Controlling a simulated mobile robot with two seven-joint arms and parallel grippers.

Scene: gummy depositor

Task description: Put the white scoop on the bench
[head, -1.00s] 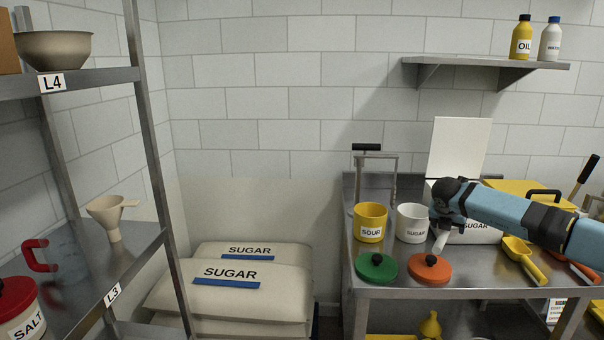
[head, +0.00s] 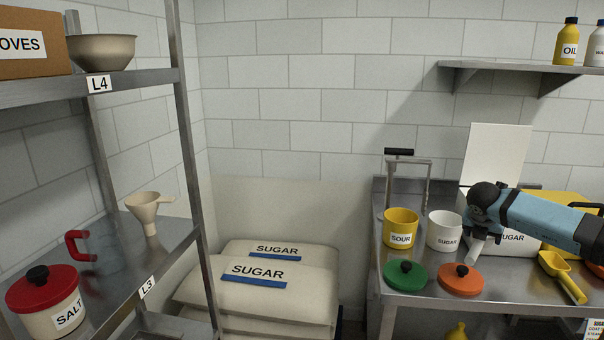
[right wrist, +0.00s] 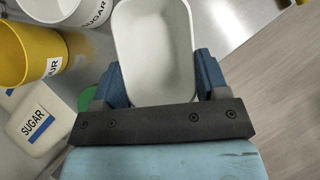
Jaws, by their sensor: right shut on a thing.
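My right gripper (head: 482,226) is shut on the white scoop (head: 478,248), above the steel bench (head: 515,280), beside the white SUGAR pot. In the head view only a narrow pale part of the scoop shows below the gripper. In the right wrist view the scoop's white bowl (right wrist: 155,50) fills the space between the two blue fingers of my right gripper (right wrist: 160,75). The scoop's handle is hidden. I cannot tell whether the scoop touches the bench. My left gripper is not in view.
The bench holds a yellow SOUR pot (head: 401,229), a white SUGAR pot (head: 444,232), a green lid (head: 405,275), an orange lid (head: 460,280) and a yellow scoop (head: 562,275). Sugar sacks (head: 270,295) lie left of it. Bare steel shows between the orange lid and yellow scoop.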

